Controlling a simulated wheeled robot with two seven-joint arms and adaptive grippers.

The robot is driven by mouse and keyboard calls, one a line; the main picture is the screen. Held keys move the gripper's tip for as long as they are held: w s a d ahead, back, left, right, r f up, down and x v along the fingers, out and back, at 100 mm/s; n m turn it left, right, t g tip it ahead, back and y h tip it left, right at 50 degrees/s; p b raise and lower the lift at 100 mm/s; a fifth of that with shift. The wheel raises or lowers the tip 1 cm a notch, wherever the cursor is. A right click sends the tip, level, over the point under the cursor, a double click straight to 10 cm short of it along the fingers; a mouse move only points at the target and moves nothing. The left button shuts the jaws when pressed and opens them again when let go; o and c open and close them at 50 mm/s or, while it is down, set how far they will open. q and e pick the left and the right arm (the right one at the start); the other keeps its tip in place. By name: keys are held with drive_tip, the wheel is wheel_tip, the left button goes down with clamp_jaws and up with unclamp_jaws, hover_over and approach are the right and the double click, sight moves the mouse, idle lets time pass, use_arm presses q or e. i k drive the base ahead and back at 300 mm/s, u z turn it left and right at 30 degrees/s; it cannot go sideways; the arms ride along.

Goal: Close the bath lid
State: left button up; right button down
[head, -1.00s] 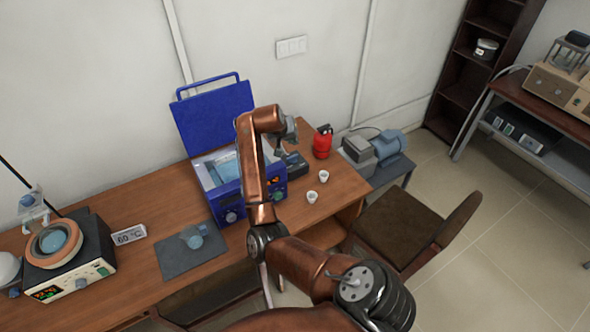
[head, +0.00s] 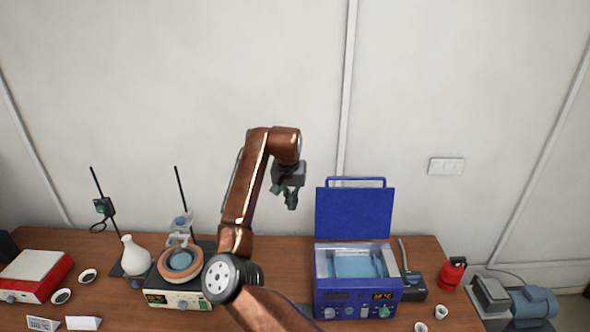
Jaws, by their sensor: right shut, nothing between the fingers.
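The blue water bath (head: 357,295) stands on the wooden table, right of the middle in the head view. Its blue lid (head: 354,213) is open and stands upright at the back, with a handle loop (head: 356,182) along its top edge. Pale blue water (head: 357,265) shows in the open basin. My right gripper (head: 290,202) is shut and empty. It is raised and appears to the left of the lid in the picture, apart from it. My left gripper is not in view.
A heating device with a round bowl (head: 180,261), a white flask (head: 134,256) and a red-sided hotplate (head: 38,275) stand on the table (head: 222,318) to the left. A red bottle (head: 452,273) and small white cups (head: 441,311) are right of the bath.

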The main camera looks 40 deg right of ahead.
sight(341, 213)
drive_tip(key=u, duration=2.45)
drive_tip(key=k, duration=2)
drive_tip(key=z, duration=2.2)
drive_tip(key=i, duration=0.55)
drive_tip(key=u, duration=0.05)
